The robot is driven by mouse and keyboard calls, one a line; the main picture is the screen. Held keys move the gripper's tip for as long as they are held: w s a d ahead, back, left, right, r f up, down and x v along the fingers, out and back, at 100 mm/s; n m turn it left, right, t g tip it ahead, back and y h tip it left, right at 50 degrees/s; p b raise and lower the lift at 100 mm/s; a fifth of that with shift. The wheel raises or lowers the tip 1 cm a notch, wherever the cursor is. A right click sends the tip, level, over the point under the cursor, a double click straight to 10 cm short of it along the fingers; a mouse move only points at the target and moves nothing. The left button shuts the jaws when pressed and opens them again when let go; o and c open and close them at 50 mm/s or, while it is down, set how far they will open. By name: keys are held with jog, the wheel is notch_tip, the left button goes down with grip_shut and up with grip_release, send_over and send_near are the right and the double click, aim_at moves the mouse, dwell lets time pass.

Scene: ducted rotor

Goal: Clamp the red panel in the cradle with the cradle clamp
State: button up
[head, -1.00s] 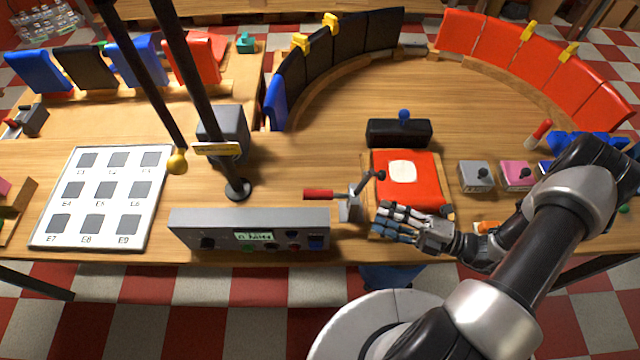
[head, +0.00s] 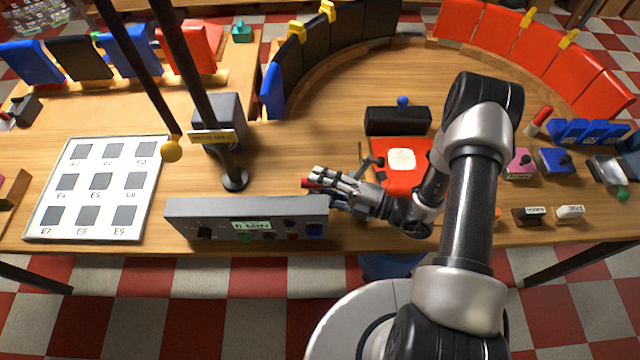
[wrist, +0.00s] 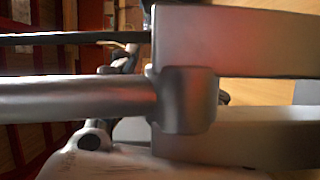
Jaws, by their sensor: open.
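The red panel (head: 418,148) with a white patch lies flat in the wooden cradle (head: 366,146), partly hidden by my arm. The cradle clamp stands at the panel's left edge. Its dark arm with a black knob (head: 379,161) rises beside the panel, and its red handle (head: 306,183) points left. My gripper (head: 322,183) is open at the red handle, with its fingertips beside or around it; I cannot tell which. The clamp's base is hidden behind my gripper. In the wrist view the grey fingers (wrist: 235,90) fill most of the picture, with a faint red reflection.
A grey control box (head: 180,216) stands just left of and below my gripper. A black block with a blue knob (head: 398,121) stands behind the panel. A dark post (head: 235,178) rises from the table at the left. Small coloured parts lie at the right.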

jog(key=shift+w+a, duration=0.1)
jog(key=shift+c, duration=0.3)
grip_shut()
dwell(0.5)
